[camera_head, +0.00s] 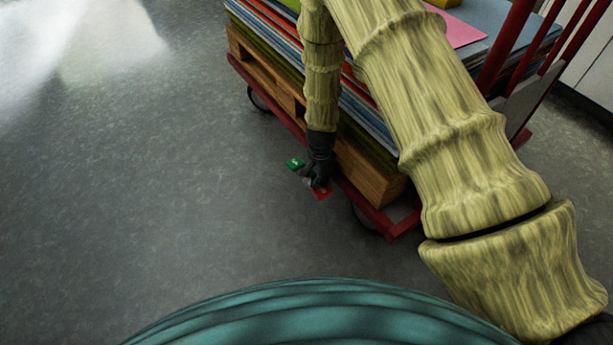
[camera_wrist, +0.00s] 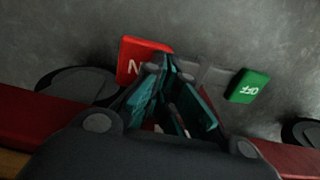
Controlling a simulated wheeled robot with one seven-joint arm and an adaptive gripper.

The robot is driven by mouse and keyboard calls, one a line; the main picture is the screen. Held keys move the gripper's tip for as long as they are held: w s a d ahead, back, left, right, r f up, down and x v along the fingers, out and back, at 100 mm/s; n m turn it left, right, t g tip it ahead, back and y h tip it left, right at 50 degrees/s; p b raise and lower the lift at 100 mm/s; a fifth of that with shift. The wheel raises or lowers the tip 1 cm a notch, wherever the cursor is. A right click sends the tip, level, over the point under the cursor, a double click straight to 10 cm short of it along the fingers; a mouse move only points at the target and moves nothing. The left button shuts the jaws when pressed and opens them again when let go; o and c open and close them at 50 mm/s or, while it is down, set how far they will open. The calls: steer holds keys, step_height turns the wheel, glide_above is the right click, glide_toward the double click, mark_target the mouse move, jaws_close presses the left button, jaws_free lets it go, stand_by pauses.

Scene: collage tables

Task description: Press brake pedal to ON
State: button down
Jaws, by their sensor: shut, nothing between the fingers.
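The brake pedal has a red plate (camera_wrist: 141,56) with partly hidden lettering ending in N, and a green plate (camera_wrist: 249,86) marked OFF, joined by a grey bar (camera_wrist: 207,74). In the head view the red plate (camera_head: 322,193) and green plate (camera_head: 295,163) stick out from the cart's near side, low over the floor. My gripper (camera_head: 318,184) points down at the pedal, its fingertips at the red plate. It is shut and empty. In the wrist view my gripper (camera_wrist: 172,75) overlaps the red plate's edge; I cannot tell whether it touches.
A red-framed cart (camera_head: 385,222) carries a wooden pallet (camera_head: 372,177) and a stack of coloured sheets (camera_head: 268,42). Its wheel (camera_head: 258,99) shows at the left. Red handle bars (camera_head: 505,45) rise at the right. The grey floor (camera_head: 130,190) on the left is clear.

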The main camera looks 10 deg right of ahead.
steer(key=shift+f, duration=0.7)
stand_by(0.5)
steer(key=shift+r, duration=0.15)
steer(key=shift+r+p, duration=3.35)
steer(key=shift+r, duration=0.1)
steer(key=shift+f, duration=0.1)
